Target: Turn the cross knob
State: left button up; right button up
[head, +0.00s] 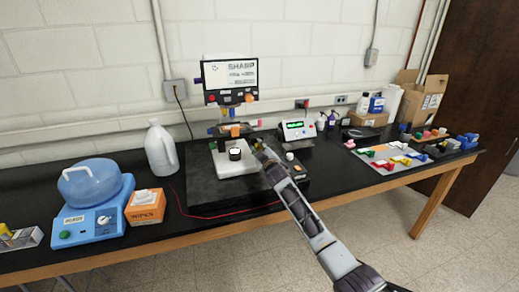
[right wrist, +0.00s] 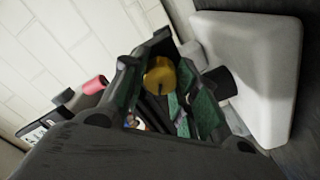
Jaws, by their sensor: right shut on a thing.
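In the right wrist view a yellow knob (right wrist: 160,76) sits between the green-padded fingers of my right gripper (right wrist: 168,95). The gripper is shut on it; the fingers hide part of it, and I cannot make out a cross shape. In the head view my right gripper (head: 259,147) is at the right side of the bench instrument, beside its white base (head: 237,169). The knob is too small to tell there. A black round part (head: 235,154) stands on the white base, left of the gripper. My left gripper is not in view.
The instrument's display panel (head: 231,80) rises behind the base. A white meter with a green readout (head: 298,130) stands right of it. A white jug (head: 160,148), an orange wipes box (head: 145,206) and a blue device (head: 90,203) are at left. Coloured parts lie on a mat (head: 372,153) at right.

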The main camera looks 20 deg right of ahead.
jog(key=o, duration=1)
jog(key=shift+s, duration=0.15)
jog(key=s, duration=1.1)
jog(key=shift+s+d, duration=0.2)
jog(key=shift+s, duration=0.15)
dwell(0.3)
